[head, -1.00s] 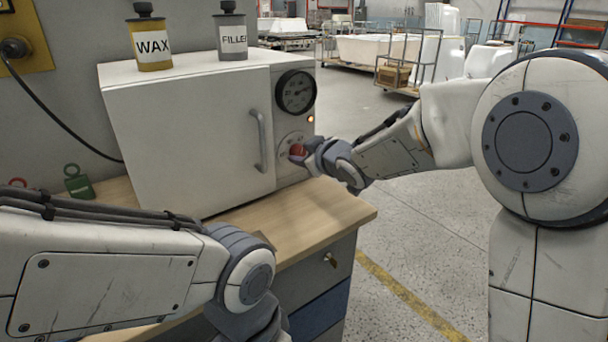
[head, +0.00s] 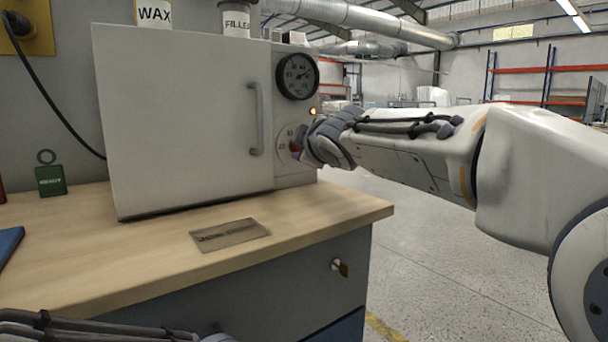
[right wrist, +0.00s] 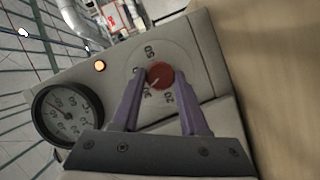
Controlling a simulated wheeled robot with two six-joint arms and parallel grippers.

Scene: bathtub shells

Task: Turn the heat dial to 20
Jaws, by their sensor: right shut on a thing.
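The heat dial, a round red knob (right wrist: 160,75) with a white pointer line, sits on the front panel of a white oven (head: 185,120). In the right wrist view its pointer slants to the lower left, away from the printed "20" at the lower right; "50" is at the top. My right gripper (right wrist: 160,82) is shut on the knob, one purple finger on each side. In the head view the right gripper (head: 300,147) hides most of the red knob. My left gripper is out of view; only part of my left arm shows at the bottom left.
A black gauge (head: 297,76) and a lit orange lamp (head: 313,111) sit above the dial. A door handle (head: 256,118) is left of it. A metal plate (head: 230,235) lies on the wooden bench (head: 330,205). A green tag (head: 51,180) stands left of the oven.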

